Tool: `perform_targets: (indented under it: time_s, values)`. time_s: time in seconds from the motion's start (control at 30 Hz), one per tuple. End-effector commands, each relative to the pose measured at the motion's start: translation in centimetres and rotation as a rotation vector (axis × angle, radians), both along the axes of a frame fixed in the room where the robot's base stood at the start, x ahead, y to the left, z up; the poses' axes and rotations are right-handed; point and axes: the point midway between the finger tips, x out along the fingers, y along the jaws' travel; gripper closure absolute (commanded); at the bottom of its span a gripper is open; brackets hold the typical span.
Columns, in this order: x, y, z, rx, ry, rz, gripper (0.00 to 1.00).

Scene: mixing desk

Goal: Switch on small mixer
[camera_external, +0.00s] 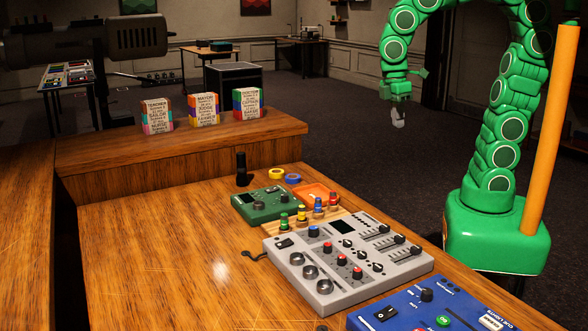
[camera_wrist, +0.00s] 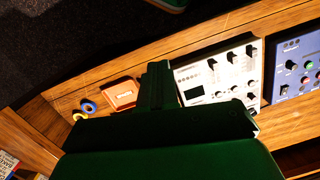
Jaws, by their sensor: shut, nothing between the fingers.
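The small green mixer (camera_external: 262,204), with dark knobs, sits on the wooden desk behind the larger grey mixer (camera_external: 345,258). Its switch is too small to make out. In the wrist view my gripper and arm hide it. The grey mixer, with a black rocker switch at its left corner, shows partly in the wrist view (camera_wrist: 228,72). My gripper (camera_external: 398,119) is shut and empty. It hangs high in the air, to the right of and well apart from the green mixer. It also shows in the wrist view (camera_wrist: 156,70).
A blue cue lights box (camera_external: 430,312) stands at the front right. Colored blocks (camera_external: 203,109) stand behind. The desk's left side is clear.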

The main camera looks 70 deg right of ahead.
Motion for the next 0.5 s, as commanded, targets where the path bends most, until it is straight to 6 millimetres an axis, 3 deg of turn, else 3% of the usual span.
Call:
perform_targets:
  time_s: [0.5]
  values:
    - [8.6, 5.7, 0.1, 0.039, 0.004, 0.427, 1.00]
